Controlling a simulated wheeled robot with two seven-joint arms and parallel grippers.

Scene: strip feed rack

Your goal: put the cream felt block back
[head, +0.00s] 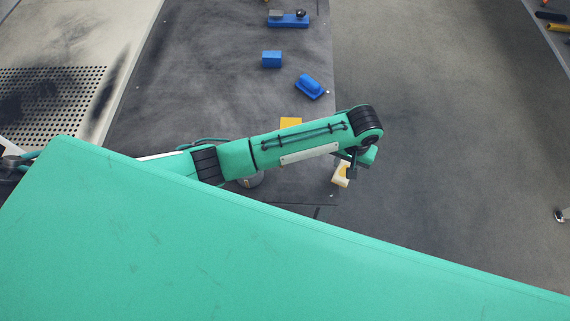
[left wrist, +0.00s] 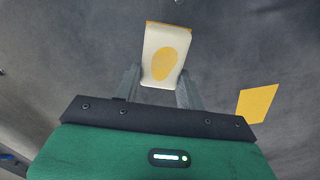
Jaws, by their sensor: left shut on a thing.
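The cream felt block (head: 340,177) is pale with a yellow-orange oval on its face; it also shows at the top of the left wrist view (left wrist: 165,38). My left gripper (head: 351,168) is shut on it, and in the left wrist view the two grey fingers (left wrist: 158,84) stand on either side of its lower end. In the head view the block shows by the right edge of the dark bench; its height above it is unclear. A flat yellow patch (left wrist: 257,103) shows to the right of the block; a yellow piece (head: 291,122) shows behind my left arm. My right gripper is not in view.
On the dark bench (head: 200,60) are a blue block (head: 271,59), a tilted blue piece (head: 311,87) and a blue holder (head: 288,20). A round grey thing (head: 250,181) is partly hidden beneath my arm. Open floor (head: 440,120) lies right of the bench.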

